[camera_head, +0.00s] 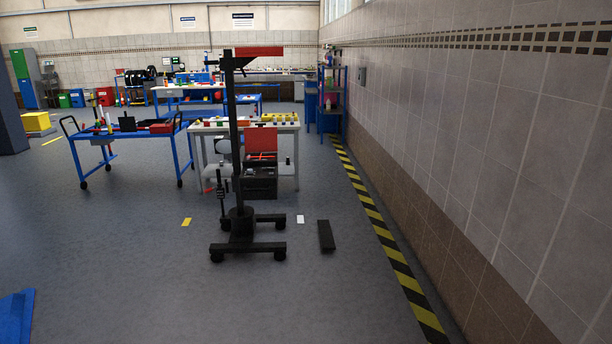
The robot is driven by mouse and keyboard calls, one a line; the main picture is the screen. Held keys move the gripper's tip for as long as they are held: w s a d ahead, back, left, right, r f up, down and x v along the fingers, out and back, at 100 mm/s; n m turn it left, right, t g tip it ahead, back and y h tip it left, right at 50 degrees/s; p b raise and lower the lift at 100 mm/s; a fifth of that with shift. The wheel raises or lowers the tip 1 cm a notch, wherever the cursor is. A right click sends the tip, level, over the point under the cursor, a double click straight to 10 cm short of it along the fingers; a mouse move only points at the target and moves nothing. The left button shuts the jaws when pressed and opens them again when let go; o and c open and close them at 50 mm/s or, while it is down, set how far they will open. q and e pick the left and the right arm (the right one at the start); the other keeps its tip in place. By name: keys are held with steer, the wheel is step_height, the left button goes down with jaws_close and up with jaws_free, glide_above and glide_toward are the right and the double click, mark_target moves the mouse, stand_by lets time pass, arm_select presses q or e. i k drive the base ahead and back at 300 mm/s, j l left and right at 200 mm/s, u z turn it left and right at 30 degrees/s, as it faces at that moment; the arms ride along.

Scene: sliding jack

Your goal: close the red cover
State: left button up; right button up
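A red panel (262,140) stands upright above a black box (259,182) in the middle of the view; it looks like the box's raised cover. The box appears open, and its contents are too small to make out. A black jack (239,150) with a tall post on a wheeled base stands in front of the box and hides part of its left side. A red piece (259,51) sits on the jack's top arm. Neither of my grippers is in view.
A white-topped table (290,128) stands behind the box and a blue cart (130,136) to the left. A black bar (326,236) lies on the floor right of the jack. Striped tape (375,216) runs along the right wall. The near floor is mostly clear.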

mark_target(259, 139)
steer(key=i+l, duration=0.15)
steer(key=i, duration=0.85)
steer(key=i+l+z, duration=0.15)
steer(key=i, duration=0.85)
steer(key=i+z, duration=0.15)
steer(key=i, duration=0.35)
steer(key=i+j+z, duration=0.2)
steer(key=i, duration=0.25)
steer(key=i+z, duration=0.15)
steer(key=i, duration=0.35)
steer(key=i+j+z, duration=0.15)
steer(key=i, duration=0.35)
steer(key=i+l, duration=0.1)
steer(key=i, duration=0.5)
steer(key=i+l+u, duration=0.15)
steer(key=i, duration=0.4)
steer(key=i+l, duration=0.1)
steer(key=i, duration=0.5)
steer(key=i+l+u, duration=0.15)
steer(key=i, duration=0.4)
steer(key=i+u, duration=0.4)
steer(key=i, duration=0.45)
steer(key=i+l+u, duration=0.15)
steer(key=i+u, duration=0.3)
steer(key=i, duration=0.4)
steer(key=i+u, duration=0.35)
steer(key=i+l+u, duration=0.1)
steer(key=u, duration=0.25)
steer(key=i+l, duration=0.05)
steer(key=i, duration=0.05)
